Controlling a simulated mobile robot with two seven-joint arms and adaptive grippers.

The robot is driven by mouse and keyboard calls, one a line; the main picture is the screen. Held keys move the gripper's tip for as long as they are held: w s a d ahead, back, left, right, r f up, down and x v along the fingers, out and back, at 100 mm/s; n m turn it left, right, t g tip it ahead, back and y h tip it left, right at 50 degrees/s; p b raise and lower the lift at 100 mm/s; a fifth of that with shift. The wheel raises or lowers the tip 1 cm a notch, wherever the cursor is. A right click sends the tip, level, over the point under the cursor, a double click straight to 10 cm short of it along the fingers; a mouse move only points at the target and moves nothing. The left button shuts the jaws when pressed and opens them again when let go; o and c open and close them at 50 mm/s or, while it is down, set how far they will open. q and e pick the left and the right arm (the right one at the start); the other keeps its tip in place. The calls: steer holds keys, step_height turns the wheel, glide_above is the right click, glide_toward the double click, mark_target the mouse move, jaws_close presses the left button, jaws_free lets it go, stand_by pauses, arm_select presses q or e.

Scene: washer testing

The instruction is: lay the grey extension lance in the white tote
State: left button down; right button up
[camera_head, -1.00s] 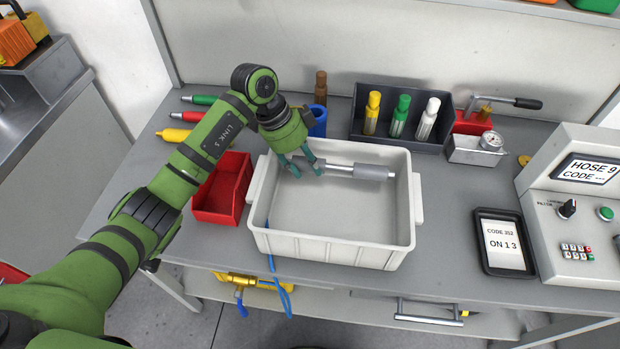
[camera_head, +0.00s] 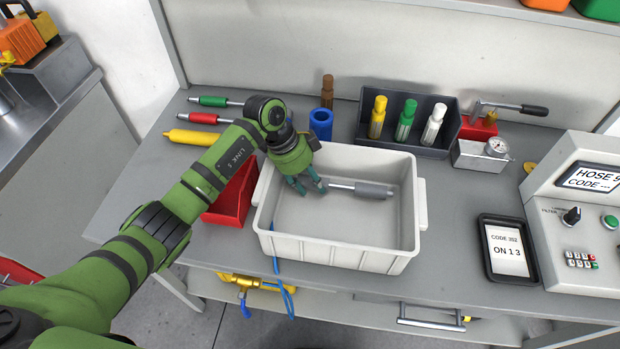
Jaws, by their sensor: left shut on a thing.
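The white tote (camera_head: 330,248) stands on the grey bench, open at the top. The grey extension lance (camera_head: 372,190) lies roughly level inside the tote's walls, with its thick grey grip to the right. My left gripper (camera_head: 312,188) reaches in over the tote's left side and is shut on the lance near its left end. The fingers hide that end of the lance. I cannot tell whether the lance touches the tote floor. My right gripper does not show.
A red bin (camera_head: 235,195) stands close against the tote's left side. A blue cup-like cylinder (camera_head: 321,124) and a dark tray (camera_head: 400,140) with coloured bottles stand behind. A tablet (camera_head: 508,248) and control box (camera_head: 585,215) are to the right. Colored lances lie at the back left.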

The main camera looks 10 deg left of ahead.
arm_select(q)
steer(key=shift+f, duration=0.1)
steer(key=c, duration=1)
jaws_free()
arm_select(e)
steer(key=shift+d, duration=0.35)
arm_select(q)
steer(key=shift+r, duration=0.5)
steer(key=b+v, duration=0.1)
steer(key=v, duration=1.1)
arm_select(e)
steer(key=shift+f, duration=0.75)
arm_select(q)
steer(key=shift+r, duration=0.1)
